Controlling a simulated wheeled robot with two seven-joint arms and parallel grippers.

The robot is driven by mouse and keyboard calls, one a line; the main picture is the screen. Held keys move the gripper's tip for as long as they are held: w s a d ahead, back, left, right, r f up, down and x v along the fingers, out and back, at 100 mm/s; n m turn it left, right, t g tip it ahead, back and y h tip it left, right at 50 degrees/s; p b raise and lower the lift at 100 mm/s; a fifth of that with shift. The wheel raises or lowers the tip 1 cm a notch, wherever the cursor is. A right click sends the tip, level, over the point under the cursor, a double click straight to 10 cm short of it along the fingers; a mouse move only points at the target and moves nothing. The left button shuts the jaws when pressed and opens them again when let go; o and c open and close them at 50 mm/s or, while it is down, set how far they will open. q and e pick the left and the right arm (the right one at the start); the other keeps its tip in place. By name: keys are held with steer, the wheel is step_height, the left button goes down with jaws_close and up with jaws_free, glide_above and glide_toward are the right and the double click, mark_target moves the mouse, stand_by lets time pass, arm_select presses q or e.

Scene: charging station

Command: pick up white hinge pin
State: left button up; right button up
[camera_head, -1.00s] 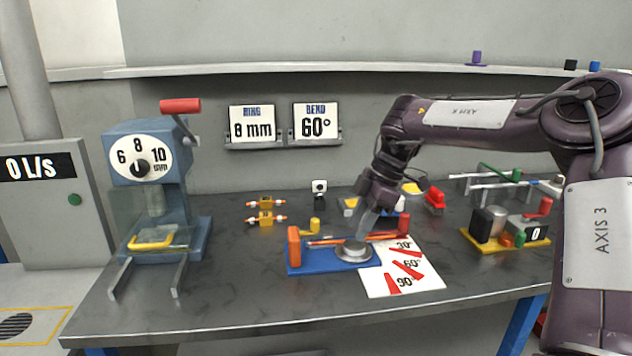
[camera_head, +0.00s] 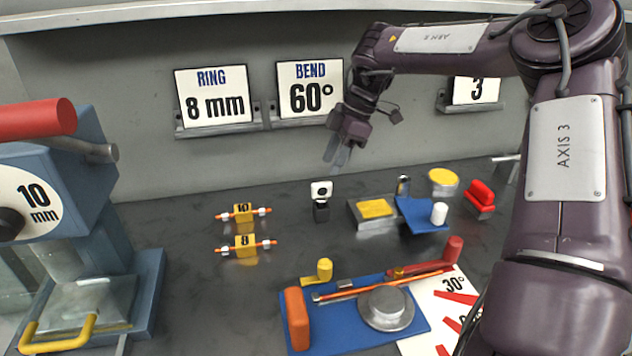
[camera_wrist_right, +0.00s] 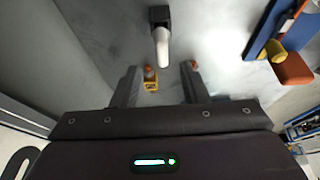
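A white upright pin (camera_head: 439,213) stands at a blue block at the back of the bench. A small white piece with a dark round spot (camera_head: 320,188) sits on a black block (camera_head: 321,211) left of it. My right gripper (camera_head: 337,158) hangs above and slightly behind this black-and-white piece, apart from it. In the right wrist view, a white rod (camera_wrist_right: 162,45) extends from a black block (camera_wrist_right: 159,14), ahead of and between the fingers. I cannot tell which white piece is the hinge pin. The right gripper (camera_wrist_right: 160,85) is open and empty. My left gripper is not in view.
Two yellow holders with orange rods (camera_head: 243,212) stand to the left. A blue bending plate (camera_head: 335,337) with orange and red handles lies in front. A blue press (camera_head: 125,275) stands at far left. The wall with signs (camera_head: 310,90) is close behind.

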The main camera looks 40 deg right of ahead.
mark_target(323, 182)
steer(key=x, duration=0.7)
steer(key=shift+a+f, duration=0.1)
steer(key=shift+a, duration=0.05)
jaws_close()
